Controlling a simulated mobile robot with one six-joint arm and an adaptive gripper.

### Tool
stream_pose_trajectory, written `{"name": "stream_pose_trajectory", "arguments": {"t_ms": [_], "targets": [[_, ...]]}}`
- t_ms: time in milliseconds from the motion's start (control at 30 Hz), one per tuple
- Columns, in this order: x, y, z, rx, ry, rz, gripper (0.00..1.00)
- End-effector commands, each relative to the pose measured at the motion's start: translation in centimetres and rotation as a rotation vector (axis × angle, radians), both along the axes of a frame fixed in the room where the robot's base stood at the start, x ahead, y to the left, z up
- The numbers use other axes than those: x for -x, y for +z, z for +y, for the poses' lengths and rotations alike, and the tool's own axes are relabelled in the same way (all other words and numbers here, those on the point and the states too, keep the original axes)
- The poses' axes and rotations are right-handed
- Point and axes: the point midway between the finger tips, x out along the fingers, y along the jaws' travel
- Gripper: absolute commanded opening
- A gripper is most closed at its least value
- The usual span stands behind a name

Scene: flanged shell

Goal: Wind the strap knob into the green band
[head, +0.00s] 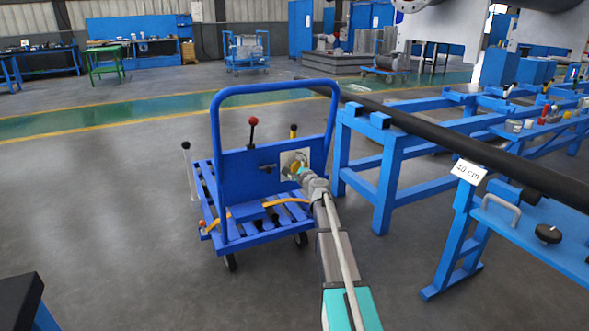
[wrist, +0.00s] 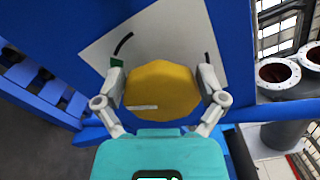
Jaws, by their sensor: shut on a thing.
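The strap knob (wrist: 160,88) is yellow and many-sided, and it sits on a pale plate (wrist: 165,30) on the blue cart panel. My gripper (wrist: 162,90) is shut on it, one finger on each side. A white mark (wrist: 142,107) lies on the knob's lower left face. The green band (wrist: 116,62) shows as a small green patch at the left, beside the left finger, which partly hides it. Black arc pieces show on the plate at upper left and right. In the head view the knob (head: 295,166) is small at my gripper's tip.
The blue cart (head: 240,175) has a tall handle frame, a red-topped lever (head: 252,122) and an orange strap (head: 240,212) across its slatted deck. A blue bench (head: 385,160) with a long black pipe (head: 470,150) stands close on the right. Floor left of the cart is clear.

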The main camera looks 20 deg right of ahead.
Motion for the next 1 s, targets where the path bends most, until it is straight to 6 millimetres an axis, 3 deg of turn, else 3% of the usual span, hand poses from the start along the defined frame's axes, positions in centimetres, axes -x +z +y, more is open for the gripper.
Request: {"name": "stream_pose_trajectory", "arguments": {"t_ms": [267,700,733,800,1000], "targets": [[-0.05,-0.23,-0.17,0.1,-0.006,-0.003,0.42],[-0.09,-0.22,-0.28,0.113,-0.009,-0.003,0.42],[-0.1,-0.22,-0.28,0.113,-0.009,-0.003,0.92],[-0.1,-0.22,-0.27,0.113,-0.008,-0.004,1.0],[-0.05,-0.21,-0.13,0.112,-0.005,-0.004,1.0]]}}
